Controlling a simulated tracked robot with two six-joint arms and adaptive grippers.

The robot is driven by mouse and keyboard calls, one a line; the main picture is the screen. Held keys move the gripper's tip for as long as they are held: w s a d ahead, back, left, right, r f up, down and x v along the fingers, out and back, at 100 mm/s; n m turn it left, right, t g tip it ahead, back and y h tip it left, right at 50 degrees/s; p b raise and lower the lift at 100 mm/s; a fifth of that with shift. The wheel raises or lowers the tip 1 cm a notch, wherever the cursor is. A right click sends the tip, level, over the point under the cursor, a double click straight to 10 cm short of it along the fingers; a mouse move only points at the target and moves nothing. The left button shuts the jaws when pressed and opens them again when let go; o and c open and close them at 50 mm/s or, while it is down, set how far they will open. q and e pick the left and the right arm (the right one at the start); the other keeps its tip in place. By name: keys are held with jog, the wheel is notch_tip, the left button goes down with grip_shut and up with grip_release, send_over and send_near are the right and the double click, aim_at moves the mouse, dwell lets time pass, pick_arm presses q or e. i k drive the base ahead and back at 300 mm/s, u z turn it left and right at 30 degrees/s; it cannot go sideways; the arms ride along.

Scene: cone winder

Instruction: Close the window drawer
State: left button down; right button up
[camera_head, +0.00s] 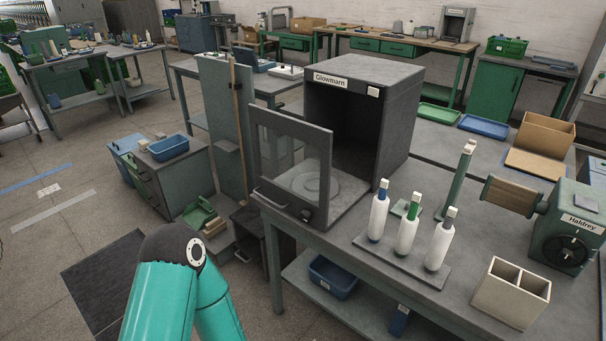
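A dark grey box labelled "Glowmarn" (395,85) stands on the workbench. Its windowed drawer front (290,120) stands out from the box's open mouth, toward the left and the near bench edge. A clear pane fills the front's frame, and a bar handle (270,201) and a small dark knob sit low on it. A pale tray with a round disc (318,185) lies between the front and the dark interior. The drawer is open. One teal arm of mine rises at the bottom left, well apart from the drawer. Neither gripper shows.
White bottles (407,236) stand on a grey board right of the box. A two-compartment holder (511,292) and a green "Haldrey" machine (570,230) are farther right. A tall green panel (222,125) and a drawer cabinet (175,178) stand left of the drawer.

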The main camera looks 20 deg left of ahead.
aim_at(326, 213)
jog(key=z, duration=0.05)
jog(key=i, duration=0.9)
jog(key=u, duration=0.1)
